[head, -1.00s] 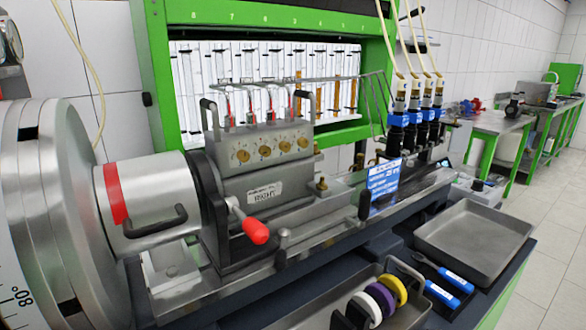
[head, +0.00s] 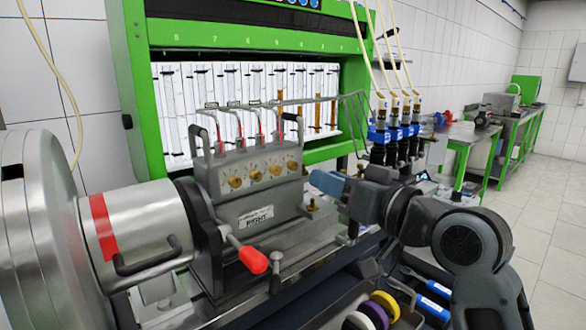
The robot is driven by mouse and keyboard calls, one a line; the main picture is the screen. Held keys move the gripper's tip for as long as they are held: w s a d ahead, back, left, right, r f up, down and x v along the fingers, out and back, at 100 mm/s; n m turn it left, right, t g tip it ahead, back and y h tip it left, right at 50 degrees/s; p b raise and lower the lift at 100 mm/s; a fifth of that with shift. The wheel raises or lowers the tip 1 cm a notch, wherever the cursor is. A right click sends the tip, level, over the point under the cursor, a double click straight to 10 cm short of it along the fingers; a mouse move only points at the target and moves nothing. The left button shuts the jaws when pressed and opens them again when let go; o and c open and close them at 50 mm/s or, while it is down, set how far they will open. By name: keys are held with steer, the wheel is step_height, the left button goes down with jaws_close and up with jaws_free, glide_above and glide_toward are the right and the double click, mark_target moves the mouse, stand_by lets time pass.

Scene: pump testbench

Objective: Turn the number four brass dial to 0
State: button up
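The pump block (head: 255,200) carries a row of several brass dials on its pale front plate. The rightmost dial (head: 292,164) sits at the plate's right end, nearest my gripper; its markings are too small to read, and so is the numbering of the row. The leftmost dial (head: 235,181) is at the other end. My gripper (head: 318,182) is right of the block, pointing left, with blue fingertips a little right of and below the rightmost dial, seemingly apart from it. From this side the gap between the fingers cannot be made out.
A red-tipped lever (head: 253,260) sticks out in front of the block. Thin metal pipes rise above the block towards the green frame (head: 133,120). A large metal wheel (head: 40,230) stands at left. Colored rings (head: 384,305) lie in a tray at the front.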

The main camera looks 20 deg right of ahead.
mark_target(295, 166)
steer(key=p+x, duration=0.1)
steer(key=x, duration=0.6)
steer(key=shift+w+a+p, duration=0.15)
steer(key=shift+w+p, duration=0.15)
jaws_close()
